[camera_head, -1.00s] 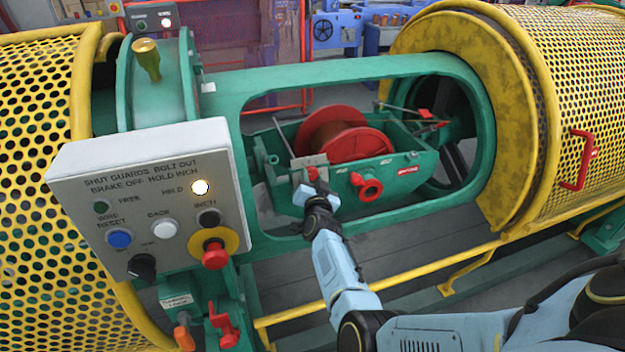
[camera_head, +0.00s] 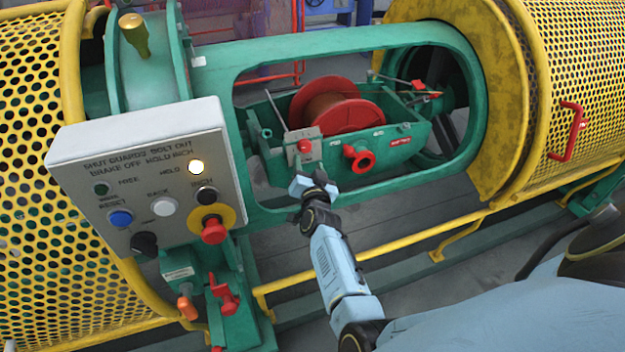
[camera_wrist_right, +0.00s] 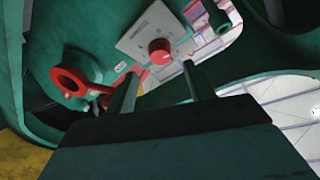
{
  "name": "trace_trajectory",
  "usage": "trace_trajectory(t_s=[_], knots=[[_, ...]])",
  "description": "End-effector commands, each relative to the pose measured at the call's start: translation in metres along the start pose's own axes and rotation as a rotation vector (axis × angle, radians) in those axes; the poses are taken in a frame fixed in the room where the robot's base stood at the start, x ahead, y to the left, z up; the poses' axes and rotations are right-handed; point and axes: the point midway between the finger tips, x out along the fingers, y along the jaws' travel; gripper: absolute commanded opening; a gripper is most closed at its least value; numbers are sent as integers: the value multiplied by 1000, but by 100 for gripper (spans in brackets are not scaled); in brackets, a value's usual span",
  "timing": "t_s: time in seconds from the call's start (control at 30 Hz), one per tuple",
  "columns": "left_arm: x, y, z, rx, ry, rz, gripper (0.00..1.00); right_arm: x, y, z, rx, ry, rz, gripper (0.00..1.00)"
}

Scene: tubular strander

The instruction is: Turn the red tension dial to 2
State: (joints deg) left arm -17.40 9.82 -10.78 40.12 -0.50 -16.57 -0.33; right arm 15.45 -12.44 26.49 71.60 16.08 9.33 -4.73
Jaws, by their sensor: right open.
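The red tension dial (camera_head: 304,146) is a small red knob on a pale plate at the front left of the green cradle (camera_head: 400,150). In the right wrist view the red dial (camera_wrist_right: 159,50) stands on its grey plate beyond the fingers. My right gripper (camera_head: 312,184) is below the dial in the head view, apart from it. In the right wrist view its two fingers (camera_wrist_right: 160,82) are spread with nothing between them. The dial's marks are too small to read. My left gripper is not in view.
A red ring-shaped fitting (camera_head: 360,158) sticks out right of the dial. The green frame (camera_head: 350,42) surrounds the cradle and red reel (camera_head: 325,102). A grey control box (camera_head: 145,175) stands at left. A yellow rail (camera_head: 380,250) runs below.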

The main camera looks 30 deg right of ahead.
Motion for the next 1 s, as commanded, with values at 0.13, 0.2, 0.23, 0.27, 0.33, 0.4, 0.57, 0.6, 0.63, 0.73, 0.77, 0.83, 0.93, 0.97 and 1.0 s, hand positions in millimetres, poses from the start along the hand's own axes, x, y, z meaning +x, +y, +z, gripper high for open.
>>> trace_trajectory(t_s=[0.13, 0.2, 0.23, 0.27, 0.33, 0.4, 0.57, 0.6, 0.63, 0.73, 0.77, 0.83, 0.93, 0.97, 1.0], knots=[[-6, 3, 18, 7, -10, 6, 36, -30, 0, 0, -1, -3, 1, 53], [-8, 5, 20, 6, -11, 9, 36, -43, 0, -1, 0, -3, 2, 53], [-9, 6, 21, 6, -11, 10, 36, -48, 0, -1, 0, -2, 2, 53], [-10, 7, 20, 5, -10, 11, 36, -51, 0, 0, 0, -2, 1, 53], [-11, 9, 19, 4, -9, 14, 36, -59, 0, 0, 0, -2, 0, 53], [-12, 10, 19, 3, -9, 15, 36, -65, 0, 0, 1, -2, 1, 53], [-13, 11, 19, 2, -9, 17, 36, -70, 0, 0, 1, 0, 0, 53], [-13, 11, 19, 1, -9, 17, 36, -70, 0, 0, 1, 0, 0, 53], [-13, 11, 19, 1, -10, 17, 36, -70, 0, 0, 1, 0, 0, 53], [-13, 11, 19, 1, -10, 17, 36, -70, 0, 0, 1, 0, 0, 53], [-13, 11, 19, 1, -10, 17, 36, -70, 0, 0, 1, 0, 0, 53], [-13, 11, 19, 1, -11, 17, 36, -70, 0, 0, 1, 0, 0, 53], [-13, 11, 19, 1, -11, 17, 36, -70, 0, 0, 0, 0, 0, 53], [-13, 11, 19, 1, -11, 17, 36, -70, 0, 0, 0, 0, 0, 53], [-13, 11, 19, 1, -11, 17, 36, -70, 0, 0, 0, 0, 0, 53]])
